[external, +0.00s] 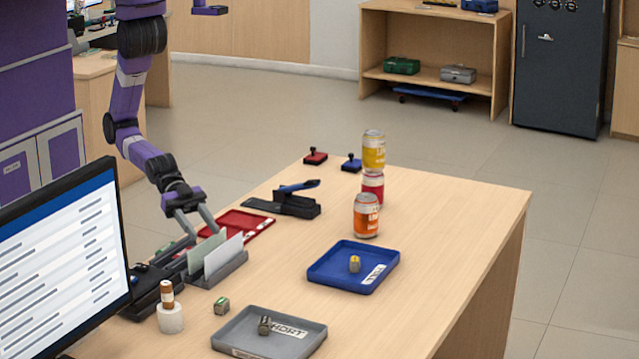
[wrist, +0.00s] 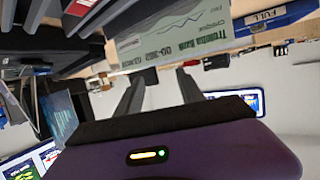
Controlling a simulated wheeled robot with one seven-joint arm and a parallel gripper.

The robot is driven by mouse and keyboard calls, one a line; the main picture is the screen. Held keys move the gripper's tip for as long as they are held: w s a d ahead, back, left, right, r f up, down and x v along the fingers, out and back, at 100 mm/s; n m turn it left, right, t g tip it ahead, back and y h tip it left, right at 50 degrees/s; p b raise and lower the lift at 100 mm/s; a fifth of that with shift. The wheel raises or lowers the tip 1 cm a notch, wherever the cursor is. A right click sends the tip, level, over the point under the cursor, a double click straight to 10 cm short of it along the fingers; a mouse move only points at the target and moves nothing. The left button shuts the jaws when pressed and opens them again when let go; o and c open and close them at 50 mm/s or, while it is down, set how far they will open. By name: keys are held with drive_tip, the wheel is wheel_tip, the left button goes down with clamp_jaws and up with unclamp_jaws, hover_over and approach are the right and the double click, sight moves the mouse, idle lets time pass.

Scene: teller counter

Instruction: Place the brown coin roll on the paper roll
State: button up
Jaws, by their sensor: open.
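The brown coin roll (external: 167,294) stands upright on top of the white paper roll (external: 170,319), beside the monitor at the near left of the counter in the external view. My gripper (external: 200,230) is open and empty, pointing down behind the slip holder, above and behind the coin roll and apart from it. In the wrist view its two fingers (wrist: 158,92) are spread with nothing held between them. I cannot make out the coin roll or the paper roll in the wrist view.
A slip holder (external: 222,273) with upright slips stands close to my gripper. A monitor (external: 62,265) is at the left. A grey tray (external: 230,343), a blue tray (external: 330,281), a small green roll (external: 221,306), a stapler (external: 290,205) and cans (external: 367,216) are on the counter. Its right side is clear.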

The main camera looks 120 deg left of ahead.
drive_tip(key=s+a+r+n+t+y, duration=0.1)
drive_tip(key=s+a+r+n+y, duration=0.1)
drive_tip(key=s+a, duration=0.5)
drive_tip(key=s+a+r+n+t+y, duration=0.1)
drive_tip(key=s+a+r+n+y, duration=0.2)
drive_tip(key=s+a+r, duration=0.4)
drive_tip(key=a+y, duration=0.1)
drive_tip(key=a, duration=0.2)
drive_tip(key=shift+s+y, duration=0.3)
drive_tip(key=shift+s, duration=0.05)
drive_tip(key=shift+f, duration=0.1)
